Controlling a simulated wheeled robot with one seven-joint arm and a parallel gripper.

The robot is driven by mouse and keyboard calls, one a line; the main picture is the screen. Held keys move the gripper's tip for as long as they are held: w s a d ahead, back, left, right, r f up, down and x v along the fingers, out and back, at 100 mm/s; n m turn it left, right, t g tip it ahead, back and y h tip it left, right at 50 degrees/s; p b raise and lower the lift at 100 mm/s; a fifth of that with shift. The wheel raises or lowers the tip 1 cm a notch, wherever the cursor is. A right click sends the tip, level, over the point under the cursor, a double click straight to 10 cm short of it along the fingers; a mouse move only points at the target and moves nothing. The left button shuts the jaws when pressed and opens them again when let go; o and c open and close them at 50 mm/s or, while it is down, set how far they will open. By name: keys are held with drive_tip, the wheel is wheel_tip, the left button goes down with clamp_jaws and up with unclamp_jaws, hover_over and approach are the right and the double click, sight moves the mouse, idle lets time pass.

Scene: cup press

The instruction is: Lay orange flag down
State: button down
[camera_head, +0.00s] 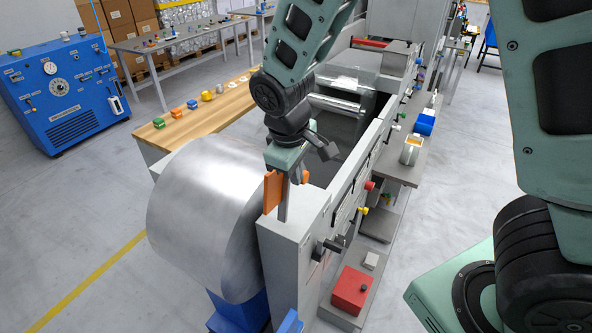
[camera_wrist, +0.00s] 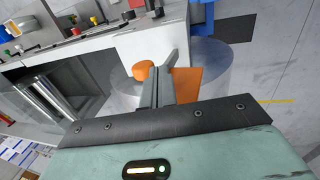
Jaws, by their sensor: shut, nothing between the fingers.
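The orange flag (camera_head: 270,193) is a flat plate standing upright at the near end of the grey press, beside the large metal roll. My gripper (camera_head: 284,208) points down right next to the flag, with its fingers shut and empty. In the wrist view the flag (camera_wrist: 188,84) lies just right of the closed fingers (camera_wrist: 163,78). A rounded orange piece (camera_wrist: 143,70) shows on their other side. I cannot tell whether the fingers touch the flag. The flag's lower edge is partly hidden.
The large metal roll (camera_head: 200,215) stands left of the press body (camera_head: 292,235). A red box (camera_head: 351,289) sits on a low shelf at right. A mug (camera_head: 410,150) stands on the side shelf. A wooden bench (camera_head: 215,110) is behind the roll.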

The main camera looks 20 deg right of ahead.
drive_tip(key=shift+w+d, duration=0.1)
drive_tip(key=shift+w+d+g+y, duration=0.2)
drive_tip(key=shift+w+d+y, duration=0.2)
drive_tip(key=shift+d, duration=0.2)
drive_tip(key=shift+w+d+g+y, duration=0.2)
drive_tip(key=shift+w+d+y, duration=0.15)
drive_tip(key=shift+d, duration=0.2)
drive_tip(key=shift+w+d+f+g+y+b, duration=1.2)
drive_tip(key=shift+w+d+f+y+b, duration=0.4)
drive_tip(key=shift+d+f, duration=0.75)
drive_tip(key=shift+w+d+f+g+y+b, duration=1.35)
drive_tip(key=shift+d+f, duration=0.55)
drive_tip(key=shift+f, duration=1)
drive_tip(key=shift+w+d+f+g+y+b, duration=1.05)
drive_tip(key=shift+w+d+f+y+b, duration=0.9)
drive_tip(key=shift+f, duration=0.65)
drive_tip(key=shift+s+d+f+h+p, duration=0.15)
drive_tip(key=shift+s+h+p, duration=0.1)
drive_tip(key=shift+s+p, duration=0.1)
